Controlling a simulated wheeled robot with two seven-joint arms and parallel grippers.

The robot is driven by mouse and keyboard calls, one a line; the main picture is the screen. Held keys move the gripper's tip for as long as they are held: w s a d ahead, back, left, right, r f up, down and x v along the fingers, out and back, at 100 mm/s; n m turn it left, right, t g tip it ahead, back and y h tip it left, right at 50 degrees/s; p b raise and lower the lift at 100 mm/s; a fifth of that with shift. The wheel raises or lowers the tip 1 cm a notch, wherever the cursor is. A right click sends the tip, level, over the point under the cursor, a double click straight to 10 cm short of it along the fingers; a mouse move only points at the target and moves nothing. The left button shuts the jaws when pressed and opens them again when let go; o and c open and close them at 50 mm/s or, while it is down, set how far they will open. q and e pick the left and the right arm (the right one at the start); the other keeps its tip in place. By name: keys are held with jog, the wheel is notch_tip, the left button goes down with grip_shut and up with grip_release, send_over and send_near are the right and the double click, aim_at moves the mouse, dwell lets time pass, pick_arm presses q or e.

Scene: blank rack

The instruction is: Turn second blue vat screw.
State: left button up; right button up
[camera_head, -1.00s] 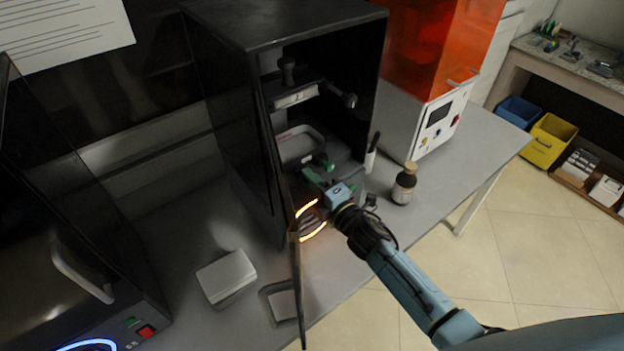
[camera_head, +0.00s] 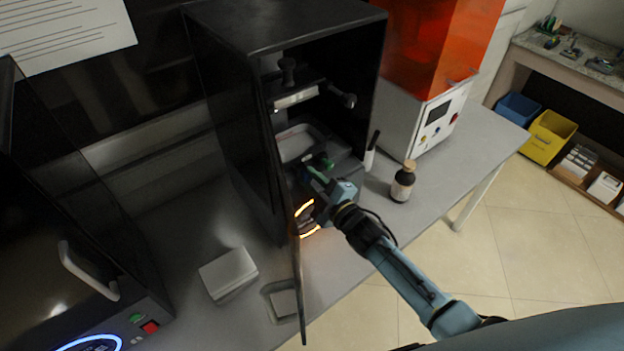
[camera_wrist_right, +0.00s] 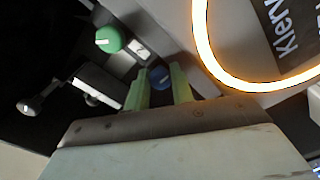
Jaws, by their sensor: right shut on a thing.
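The black printer (camera_head: 230,130) stands open at the middle of the head view, with the pale vat (camera_head: 297,145) inside it. My right gripper (camera_head: 312,172) reaches into the printer's front, by the vat's near edge. In the right wrist view, its two pale green fingers (camera_wrist_right: 161,88) are closed on a small blue screw (camera_wrist_right: 160,76). The fingers hide part of this screw. A round green knob (camera_wrist_right: 108,39) with a white mark sits up and left of it. The blue screw is hidden in the head view. My left gripper is not in view.
The printer's open door (camera_head: 297,275) stands edge-on just left of my right gripper. A glowing orange ring (camera_wrist_right: 205,45) is close to the fingers. A brown bottle (camera_head: 402,183) stands on the table to the right. A white box (camera_head: 228,272) lies left of the door.

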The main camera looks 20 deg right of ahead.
jog(key=shift+f, duration=0.1)
dwell(0.3)
jog(key=o, duration=0.9)
jog(key=shift+o, duration=0.2)
jog(key=shift+s, duration=0.1)
jog(key=v, duration=1.3)
jog(key=shift+s, duration=0.1)
